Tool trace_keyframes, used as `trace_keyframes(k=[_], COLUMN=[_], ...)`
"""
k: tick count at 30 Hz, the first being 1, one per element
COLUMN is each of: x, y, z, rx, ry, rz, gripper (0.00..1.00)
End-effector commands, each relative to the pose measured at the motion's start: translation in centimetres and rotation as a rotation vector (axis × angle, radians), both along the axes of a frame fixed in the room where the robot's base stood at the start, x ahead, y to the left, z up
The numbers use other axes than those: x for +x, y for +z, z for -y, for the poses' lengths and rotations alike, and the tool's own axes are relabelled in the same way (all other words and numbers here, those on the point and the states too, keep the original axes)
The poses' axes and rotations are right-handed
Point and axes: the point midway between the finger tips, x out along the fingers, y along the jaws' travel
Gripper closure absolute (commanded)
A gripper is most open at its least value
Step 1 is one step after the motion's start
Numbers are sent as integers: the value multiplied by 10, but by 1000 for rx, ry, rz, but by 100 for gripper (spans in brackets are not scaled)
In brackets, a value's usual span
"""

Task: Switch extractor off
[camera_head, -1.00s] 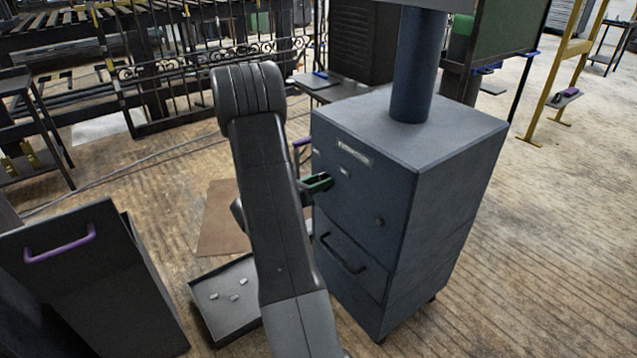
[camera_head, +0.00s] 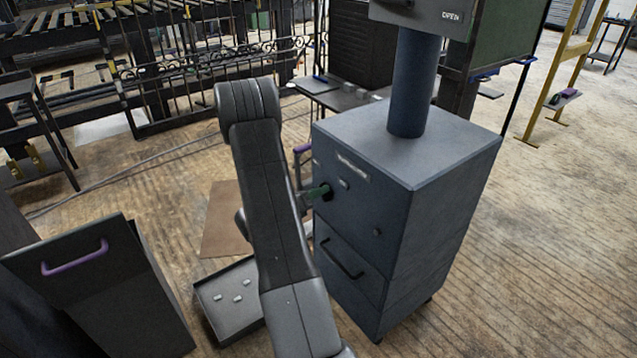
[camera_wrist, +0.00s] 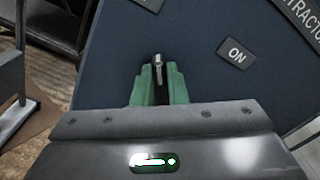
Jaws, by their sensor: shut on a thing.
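The extractor (camera_head: 365,225) is a dark blue cabinet on casters with a thick round column on top. My gripper (camera_head: 319,192) is at the upper part of its front face. In the wrist view, the green fingers of my gripper (camera_wrist: 158,84) are shut on a small metal switch lever (camera_wrist: 158,60), whose tip shows between them. A tilted "ON" plate (camera_wrist: 236,53) lies right of the lever, and part of a second plate (camera_wrist: 150,3) shows above it, its text cut off. The extractor nameplate (camera_wrist: 300,18) is at the upper right. The lever's base is hidden by the fingers.
The extractor has a lower drawer with a black handle (camera_head: 342,258). A shallow tray with small pieces (camera_head: 228,325) lies on the floor to its left. A dark bin with a purple handle (camera_head: 75,258) stands at the lower left. Open floor is at right.

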Motion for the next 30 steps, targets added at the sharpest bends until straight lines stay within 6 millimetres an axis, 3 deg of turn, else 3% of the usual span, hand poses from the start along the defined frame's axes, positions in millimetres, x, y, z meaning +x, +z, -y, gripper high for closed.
trace_keyframes(k=[16,17,20,30], x=[1,1,1,-1], y=[-1,-1,-1,-1], z=[-1,-1,-1,-3], rx=[-59,-59,-59,-58], ry=[1,1,1,1], rz=[-80,-80,-80,-80], gripper=[100,84,66,66])
